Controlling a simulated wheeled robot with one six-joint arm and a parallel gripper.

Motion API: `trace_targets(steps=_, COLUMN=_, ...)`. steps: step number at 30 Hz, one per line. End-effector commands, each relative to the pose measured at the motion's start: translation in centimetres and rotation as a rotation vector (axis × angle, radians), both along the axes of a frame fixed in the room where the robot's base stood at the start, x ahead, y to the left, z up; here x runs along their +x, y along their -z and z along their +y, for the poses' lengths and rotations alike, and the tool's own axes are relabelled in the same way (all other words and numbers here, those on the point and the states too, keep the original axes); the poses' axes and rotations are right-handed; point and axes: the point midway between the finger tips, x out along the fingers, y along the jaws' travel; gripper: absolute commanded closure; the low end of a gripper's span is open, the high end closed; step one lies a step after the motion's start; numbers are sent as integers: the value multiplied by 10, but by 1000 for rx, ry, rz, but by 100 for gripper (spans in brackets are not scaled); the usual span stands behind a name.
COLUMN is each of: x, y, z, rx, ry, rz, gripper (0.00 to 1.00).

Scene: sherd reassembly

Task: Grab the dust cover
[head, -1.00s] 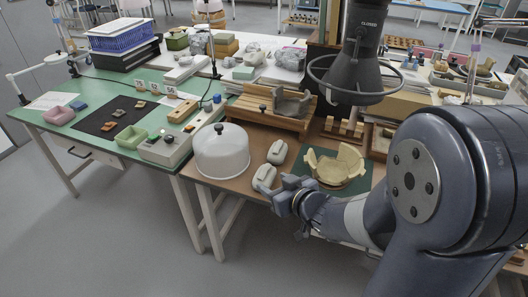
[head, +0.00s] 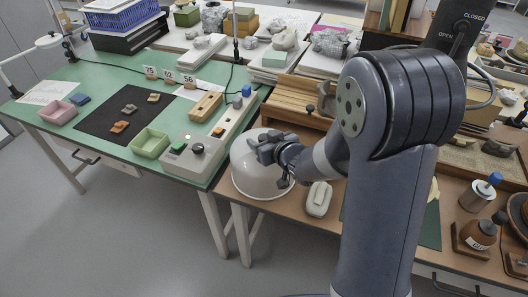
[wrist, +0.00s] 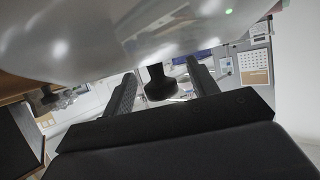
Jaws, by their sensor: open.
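The dust cover (head: 250,182) is a pale, glossy dome at the left end of the brown bench. My gripper (head: 266,149) is in front of its upper part in the head view and hides its top. In the wrist view, the dome (wrist: 150,45) fills the upper part, upside down. Its dark knob (wrist: 159,88) hangs below it, between the two black fingers of my gripper (wrist: 161,76). The fingers are apart, with a gap visible on each side of the knob. I cannot tell what is under the cover.
A pale padded block (head: 318,199) lies right of the dome. A wooden rack (head: 298,100) stands behind. A control box (head: 195,148) with a green light and a pale green tray (head: 150,143) sit on the green table to the left. My arm hides the bench's middle.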

Motion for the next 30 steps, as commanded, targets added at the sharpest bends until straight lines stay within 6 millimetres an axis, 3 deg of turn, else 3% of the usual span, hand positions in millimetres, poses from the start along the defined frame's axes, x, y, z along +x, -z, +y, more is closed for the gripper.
trace_targets(steps=5, x=0, y=0, z=0, rx=0, ry=0, rz=0, gripper=46)
trace_targets(steps=24, x=0, y=0, z=0, rx=-1, ry=0, rz=1, gripper=98)
trace_targets(steps=30, x=0, y=-1, z=0, rx=1, ry=0, rz=-1, gripper=100)
